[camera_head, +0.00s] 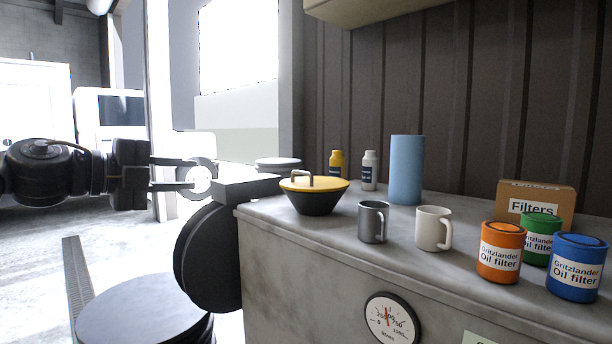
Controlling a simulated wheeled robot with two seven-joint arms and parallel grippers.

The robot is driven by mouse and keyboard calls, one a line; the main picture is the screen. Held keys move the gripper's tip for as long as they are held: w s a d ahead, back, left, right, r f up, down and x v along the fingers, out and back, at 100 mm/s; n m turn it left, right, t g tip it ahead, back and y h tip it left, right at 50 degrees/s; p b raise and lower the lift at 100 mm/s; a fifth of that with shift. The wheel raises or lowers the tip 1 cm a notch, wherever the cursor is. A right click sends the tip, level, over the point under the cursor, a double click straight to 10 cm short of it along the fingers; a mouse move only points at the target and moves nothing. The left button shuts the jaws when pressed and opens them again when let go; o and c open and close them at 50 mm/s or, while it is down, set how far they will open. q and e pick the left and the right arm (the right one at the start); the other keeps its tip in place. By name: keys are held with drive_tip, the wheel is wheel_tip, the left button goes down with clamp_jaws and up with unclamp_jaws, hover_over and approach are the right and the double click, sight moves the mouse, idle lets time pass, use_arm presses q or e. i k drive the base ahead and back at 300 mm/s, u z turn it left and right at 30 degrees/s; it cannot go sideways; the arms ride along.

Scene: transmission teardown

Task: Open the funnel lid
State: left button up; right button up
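The funnel (315,203) is a black bowl shape on the left end of the grey counter. Its yellow lid (328,185) sits on top, with a grey-brown handle (298,178) at the lid's left side. The lid looks closed. My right gripper is not in view.
On the counter right of the funnel stand a grey mug (373,222), a white mug (432,229), a blue cylinder (407,170), two small bottles, oil filter cans (500,253) and a Filters box (545,198). A dark round drum top (140,312) is below left.

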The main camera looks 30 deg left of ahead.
sight(310, 182)
drive_tip(key=i, duration=1)
